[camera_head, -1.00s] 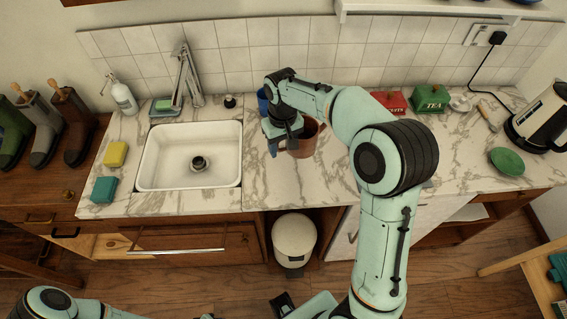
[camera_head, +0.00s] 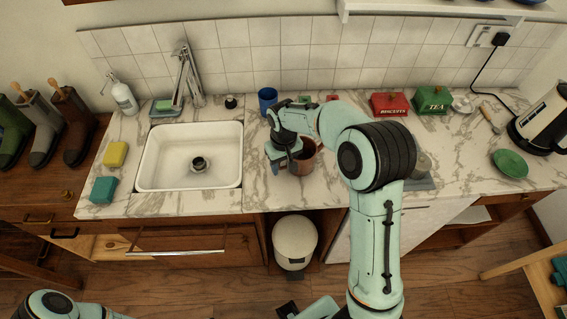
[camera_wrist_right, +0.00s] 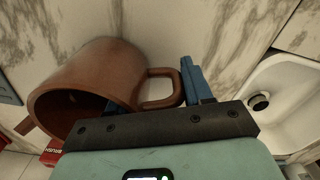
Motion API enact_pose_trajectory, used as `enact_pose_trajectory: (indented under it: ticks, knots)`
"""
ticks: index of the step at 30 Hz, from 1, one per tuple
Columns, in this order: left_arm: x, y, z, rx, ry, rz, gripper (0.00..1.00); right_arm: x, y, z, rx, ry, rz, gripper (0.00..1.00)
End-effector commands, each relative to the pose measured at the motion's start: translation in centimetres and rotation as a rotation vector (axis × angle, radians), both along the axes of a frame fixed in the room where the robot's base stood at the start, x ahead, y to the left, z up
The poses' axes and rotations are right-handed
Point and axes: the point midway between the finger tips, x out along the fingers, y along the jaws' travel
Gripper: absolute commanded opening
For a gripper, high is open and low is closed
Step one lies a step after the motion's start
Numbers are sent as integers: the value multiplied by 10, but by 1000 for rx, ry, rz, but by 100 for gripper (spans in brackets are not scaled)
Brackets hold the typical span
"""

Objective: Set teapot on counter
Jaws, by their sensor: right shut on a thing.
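The teapot (camera_head: 303,163) is a brown, open-topped pot over the counter (camera_head: 225,200), right of the sink. My right gripper (camera_head: 284,163) is at its left side. In the right wrist view the teapot (camera_wrist_right: 100,75) is tilted in the picture, with its loop handle towards my blue fingers (camera_wrist_right: 194,80). I cannot tell whether the pot's base touches the counter. My left gripper is out of view; only part of the left arm shows at bottom left.
A white sink (camera_head: 190,180) is left of the pot, a blue cup (camera_head: 267,100) behind it. A red biscuit tin (camera_head: 389,104), green tea tin (camera_head: 432,101), green dish (camera_head: 510,163) and kettle (camera_head: 543,120) stand to the right. Bare marble lies in front of the pot.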

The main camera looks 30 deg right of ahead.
Motion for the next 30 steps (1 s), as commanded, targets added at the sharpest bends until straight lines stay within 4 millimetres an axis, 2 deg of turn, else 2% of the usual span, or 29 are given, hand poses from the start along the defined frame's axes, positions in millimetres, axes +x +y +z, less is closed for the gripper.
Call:
enact_pose_trajectory:
  ticks: [2, 3, 5, 13, 17, 20, 30]
  knots:
    - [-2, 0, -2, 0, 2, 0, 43, 0, 0, -3, 0, -1, 0, 0]
    - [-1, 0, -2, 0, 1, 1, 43, 0, 0, -3, 0, 0, 0, 60]
    - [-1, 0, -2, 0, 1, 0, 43, 0, 0, -3, 0, 0, 0, 76]
    - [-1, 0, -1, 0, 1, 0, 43, 0, 0, -2, 0, 0, 0, 76]
    - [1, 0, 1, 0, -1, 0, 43, 1, 0, 6, 0, -2, 0, 76]
    - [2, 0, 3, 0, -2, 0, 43, 1, 0, 22, 0, -5, 0, 76]
    - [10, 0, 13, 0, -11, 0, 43, 1, 0, 94, 0, -5, 0, 76]
